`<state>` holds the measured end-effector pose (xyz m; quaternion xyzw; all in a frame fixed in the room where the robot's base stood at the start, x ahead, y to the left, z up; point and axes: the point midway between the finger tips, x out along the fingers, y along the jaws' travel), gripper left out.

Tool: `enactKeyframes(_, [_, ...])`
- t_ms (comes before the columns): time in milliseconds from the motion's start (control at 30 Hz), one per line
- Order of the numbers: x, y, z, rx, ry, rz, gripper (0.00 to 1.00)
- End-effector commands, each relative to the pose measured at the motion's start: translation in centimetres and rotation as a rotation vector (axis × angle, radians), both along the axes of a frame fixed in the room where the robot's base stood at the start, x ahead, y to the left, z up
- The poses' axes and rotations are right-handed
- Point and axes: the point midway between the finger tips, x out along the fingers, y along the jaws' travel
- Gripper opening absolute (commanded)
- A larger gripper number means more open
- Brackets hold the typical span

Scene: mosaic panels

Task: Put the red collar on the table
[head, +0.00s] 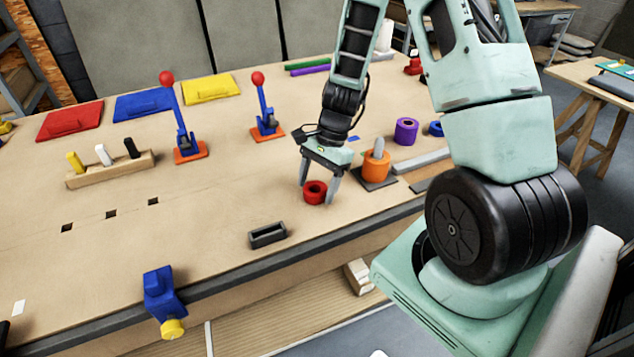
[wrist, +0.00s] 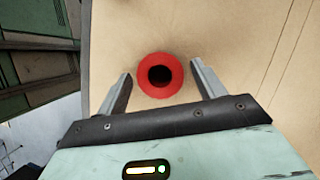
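The red collar (head: 315,192) is a short ring with a dark hole, lying on or just above the wooden table (head: 215,220); the exact contact is hard to tell. My gripper (head: 317,190) points down over it with its fingers apart, one on each side. In the wrist view the collar (wrist: 160,76) sits between and slightly beyond the open fingertips (wrist: 160,72), with visible gaps on both sides. Nothing is gripped.
An orange collar (head: 376,166) sits on a grey peg with a dark base, right of my gripper. A purple collar (head: 406,131) stands behind it. A small black tray (head: 267,235) lies in front left. Two red-knobbed levers (head: 184,140) stand further back. The table's left middle is mostly clear.

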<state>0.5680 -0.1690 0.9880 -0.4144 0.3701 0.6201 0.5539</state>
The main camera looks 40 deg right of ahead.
Motion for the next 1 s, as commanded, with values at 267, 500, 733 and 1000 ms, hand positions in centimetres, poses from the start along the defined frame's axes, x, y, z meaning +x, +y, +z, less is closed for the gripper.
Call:
enactKeyframes(267, [0.0, 0.0, 0.3, 0.000, 0.000, 0.000, 0.69])
enactKeyframes(500, [0.3, -1.2, 3.1, -0.003, -0.006, 0.000, 0.69])
enactKeyframes(733, [0.5, -3.1, 7.6, -0.002, -0.006, 0.001, 0.69])
enactKeyframes(1000, [0.5, -4.4, 10.9, -0.001, -0.001, 0.001, 0.69])
